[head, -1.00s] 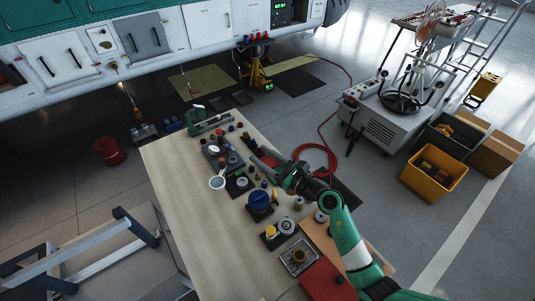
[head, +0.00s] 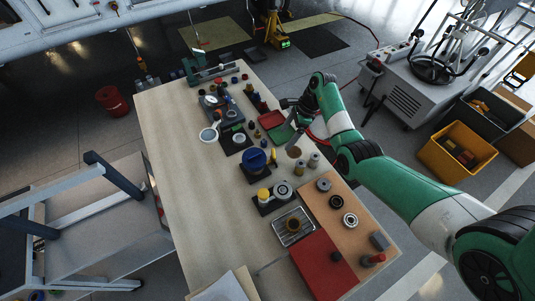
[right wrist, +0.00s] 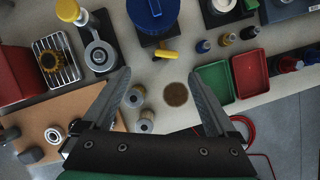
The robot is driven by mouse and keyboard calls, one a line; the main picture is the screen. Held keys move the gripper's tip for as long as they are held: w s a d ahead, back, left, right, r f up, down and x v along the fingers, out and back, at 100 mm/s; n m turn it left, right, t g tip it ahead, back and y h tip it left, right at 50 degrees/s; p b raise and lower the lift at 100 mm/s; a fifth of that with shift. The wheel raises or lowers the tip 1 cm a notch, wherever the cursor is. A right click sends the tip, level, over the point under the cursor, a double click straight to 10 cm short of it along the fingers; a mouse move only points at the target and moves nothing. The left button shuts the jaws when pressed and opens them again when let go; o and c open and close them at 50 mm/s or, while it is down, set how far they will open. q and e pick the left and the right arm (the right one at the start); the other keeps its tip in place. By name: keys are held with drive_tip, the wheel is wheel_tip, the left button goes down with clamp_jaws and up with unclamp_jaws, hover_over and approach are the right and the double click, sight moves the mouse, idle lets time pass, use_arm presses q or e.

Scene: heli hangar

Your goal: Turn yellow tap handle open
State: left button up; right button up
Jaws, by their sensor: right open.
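The yellow tap handle (head: 273,156) is a short lever beside a round blue part (head: 254,160) on a dark base. In the right wrist view the yellow tap handle (right wrist: 167,54) sticks out below the blue part (right wrist: 152,8). My right gripper (head: 291,146) is above the table's right side, close to the handle. In the right wrist view its fingers (right wrist: 158,76) are spread wide and empty, with the handle just beyond the tips and not touching. My left gripper is not in view.
A yellow knob (head: 263,194) stands beside a grey round fitting (head: 282,189). The table's left side is bare wood (head: 190,180).

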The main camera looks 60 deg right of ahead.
sight(274, 153)
drive_tip(key=b+x, duration=0.2)
drive_tip(key=x, duration=0.1)
drive_tip(key=d+b+x, duration=0.1)
drive_tip(key=x, duration=0.3)
drive_tip(key=b+x, duration=0.2)
drive_tip(key=x, duration=0.2)
drive_tip(key=shift+w+d+f+b, duration=0.15)
drive_tip(key=shift+f+b, duration=0.1)
drive_tip(key=shift+b, duration=0.05)
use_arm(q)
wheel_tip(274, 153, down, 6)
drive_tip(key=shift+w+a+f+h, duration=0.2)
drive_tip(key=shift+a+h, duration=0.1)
use_arm(e)
drive_tip(key=shift+c, duration=0.3)
